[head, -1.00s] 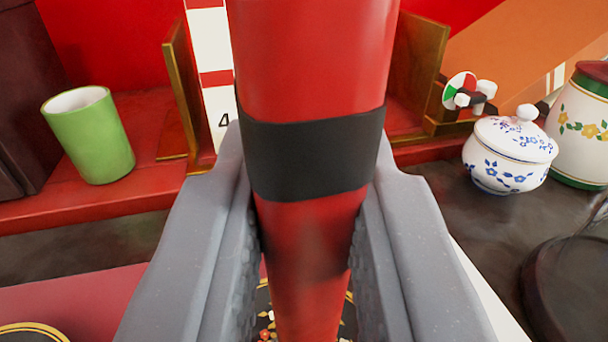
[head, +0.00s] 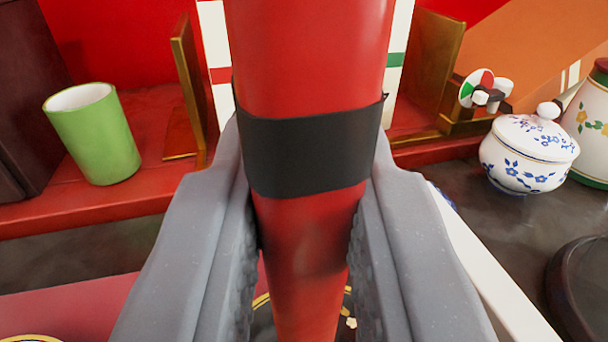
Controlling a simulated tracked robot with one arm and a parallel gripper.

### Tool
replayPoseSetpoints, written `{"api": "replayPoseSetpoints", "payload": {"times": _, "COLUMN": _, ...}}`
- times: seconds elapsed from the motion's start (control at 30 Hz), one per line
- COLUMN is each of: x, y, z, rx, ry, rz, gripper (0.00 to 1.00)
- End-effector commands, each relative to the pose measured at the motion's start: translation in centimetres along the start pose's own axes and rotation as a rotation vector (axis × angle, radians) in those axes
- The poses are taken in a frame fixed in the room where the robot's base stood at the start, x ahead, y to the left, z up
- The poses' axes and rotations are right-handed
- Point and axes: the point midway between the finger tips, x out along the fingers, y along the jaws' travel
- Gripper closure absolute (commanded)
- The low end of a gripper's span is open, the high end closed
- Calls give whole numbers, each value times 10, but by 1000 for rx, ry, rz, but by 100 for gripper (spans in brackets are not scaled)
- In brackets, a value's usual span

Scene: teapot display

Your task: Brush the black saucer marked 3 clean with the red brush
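The red brush handle (head: 310,60) with a black band stands upright in the middle of the head view. My gripper (head: 305,235) is shut on it, one grey finger on each side. The brush's lower end and bristles are out of view. Behind the handle, low in the picture, a dark saucer (head: 262,322) with a gold rim and a pale flower shows in part. Most of it is hidden by the handle and fingers. No number is visible on it, so I cannot tell whether it is the one marked 3.
A gold-rimmed dark plate (head: 30,339) is cut off at the lower left. A green cup (head: 95,135) stands on the red shelf (head: 80,212). A lidded white-and-blue pot (head: 528,155), a floral canister (head: 592,125) and a dark round object (head: 582,290) stand at right.

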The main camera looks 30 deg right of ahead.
Motion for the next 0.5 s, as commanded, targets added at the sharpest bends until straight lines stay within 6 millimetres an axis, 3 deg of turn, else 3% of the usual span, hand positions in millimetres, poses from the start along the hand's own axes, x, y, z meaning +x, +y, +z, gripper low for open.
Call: {"api": "replayPoseSetpoints", "payload": {"times": 0.5, "x": -11, "y": 10, "z": -1, "rx": 2, "ry": 1, "rz": 1, "gripper": 100}}
